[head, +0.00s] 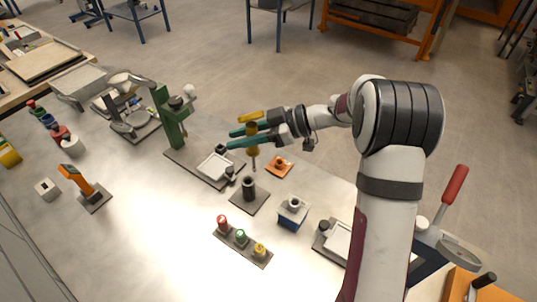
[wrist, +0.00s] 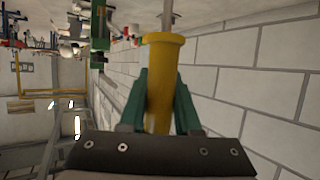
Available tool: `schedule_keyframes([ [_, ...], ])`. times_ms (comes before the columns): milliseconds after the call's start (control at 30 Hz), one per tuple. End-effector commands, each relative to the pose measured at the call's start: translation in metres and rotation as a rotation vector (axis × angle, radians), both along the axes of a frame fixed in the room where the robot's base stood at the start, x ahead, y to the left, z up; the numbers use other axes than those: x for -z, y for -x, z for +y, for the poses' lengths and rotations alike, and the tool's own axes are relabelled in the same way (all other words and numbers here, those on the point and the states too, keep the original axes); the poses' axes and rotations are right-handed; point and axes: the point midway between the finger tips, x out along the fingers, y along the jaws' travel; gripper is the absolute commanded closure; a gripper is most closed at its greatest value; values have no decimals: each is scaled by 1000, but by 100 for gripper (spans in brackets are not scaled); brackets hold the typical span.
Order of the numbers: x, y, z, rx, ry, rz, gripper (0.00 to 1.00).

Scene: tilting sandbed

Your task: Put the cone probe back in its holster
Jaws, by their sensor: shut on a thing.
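The cone probe (head: 253,147) is a yellow cylinder with a thin grey rod pointing down, and a yellow bar shows just above it. My gripper (head: 248,137), with green fingers, is shut on the yellow body and holds it in the air over the bench. In the wrist view the yellow body (wrist: 160,75) sits between the green fingers, with its flanged end and the grey rod leading away; the rod's tip is out of frame. A dark upright tube on a square plate (head: 249,187), which may be the holster, stands below and apart from the probe. I cannot tell whether it is hollow.
A green stand (head: 170,120) on a plate with a white tray (head: 216,166) is left of my gripper. An orange block (head: 279,166) lies close to the right. A blue box (head: 292,213) and a strip with red, green and yellow knobs (head: 241,240) are nearer.

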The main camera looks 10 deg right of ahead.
Motion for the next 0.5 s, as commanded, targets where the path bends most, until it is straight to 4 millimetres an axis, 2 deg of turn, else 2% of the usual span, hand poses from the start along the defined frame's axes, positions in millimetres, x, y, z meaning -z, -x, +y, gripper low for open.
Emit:
schedule_keyframes([
  [33,-1,-5,10,-20,0,-1,100],
  [100,0,-8,18,-34,-1,0,100],
  [500,33,-9,18,-35,-1,1,100],
])
